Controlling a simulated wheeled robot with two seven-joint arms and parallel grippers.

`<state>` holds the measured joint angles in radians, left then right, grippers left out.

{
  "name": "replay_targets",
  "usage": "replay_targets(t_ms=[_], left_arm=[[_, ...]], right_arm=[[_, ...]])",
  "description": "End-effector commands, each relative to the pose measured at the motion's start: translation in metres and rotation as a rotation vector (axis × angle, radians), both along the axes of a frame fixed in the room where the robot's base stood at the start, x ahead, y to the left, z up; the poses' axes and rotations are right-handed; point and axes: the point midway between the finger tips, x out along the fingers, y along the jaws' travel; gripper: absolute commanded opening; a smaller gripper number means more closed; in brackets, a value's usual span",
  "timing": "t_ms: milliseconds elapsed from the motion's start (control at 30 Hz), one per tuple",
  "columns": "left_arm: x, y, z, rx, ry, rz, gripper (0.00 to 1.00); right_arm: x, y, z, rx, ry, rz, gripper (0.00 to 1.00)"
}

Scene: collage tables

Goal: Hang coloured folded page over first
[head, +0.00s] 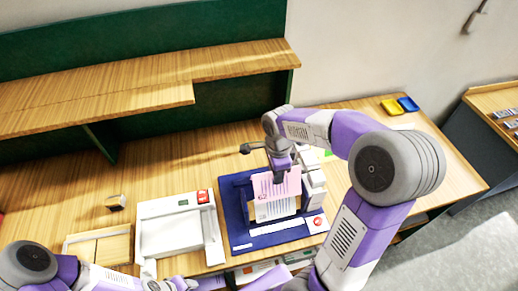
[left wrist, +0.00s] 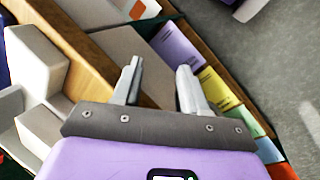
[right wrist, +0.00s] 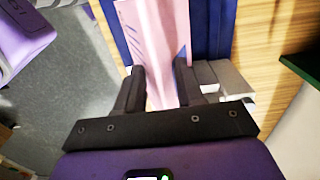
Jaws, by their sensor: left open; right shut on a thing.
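A pink folded page (head: 285,184) with printed lines hangs from my right gripper (head: 281,166) over a blue stand (head: 235,222). A white printed part (head: 275,210) shows just below the pink; I cannot tell whether it is the same page or another. In the right wrist view the pink page (right wrist: 160,45) runs between the fingers of my right gripper (right wrist: 157,75), with the blue stand behind it. I cannot tell whether the page touches the stand. In the left wrist view my left gripper (left wrist: 160,72) is open and empty, above a row of coloured pages.
The row holds a purple page (left wrist: 178,48), a yellow one (left wrist: 216,88) and a green one (left wrist: 243,120). A white machine (head: 172,232) stands left of the blue stand. Yellow (head: 390,106) and blue (head: 408,104) trays lie at the back right. A raised wooden shelf (head: 100,90) runs behind.

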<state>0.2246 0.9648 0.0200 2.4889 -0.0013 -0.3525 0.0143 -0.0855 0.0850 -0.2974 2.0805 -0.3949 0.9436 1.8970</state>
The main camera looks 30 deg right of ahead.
Motion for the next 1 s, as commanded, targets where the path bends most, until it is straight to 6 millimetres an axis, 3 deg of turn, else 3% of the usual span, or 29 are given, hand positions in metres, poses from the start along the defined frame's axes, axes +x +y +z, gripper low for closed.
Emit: replay_targets(t_ms=[367, 1000], left_arm=[[-0.001, 0.000, -0.010, -0.001, 0.003, 0.000, 0.43], [-0.002, 0.000, -0.064, 0.000, 0.002, -0.001, 0.43]], right_arm=[[0.000, 0.000, -0.012, 0.000, 0.000, 0.001, 0.09], [-0.001, 0.000, -0.075, 0.000, 0.000, 0.001, 0.09]])
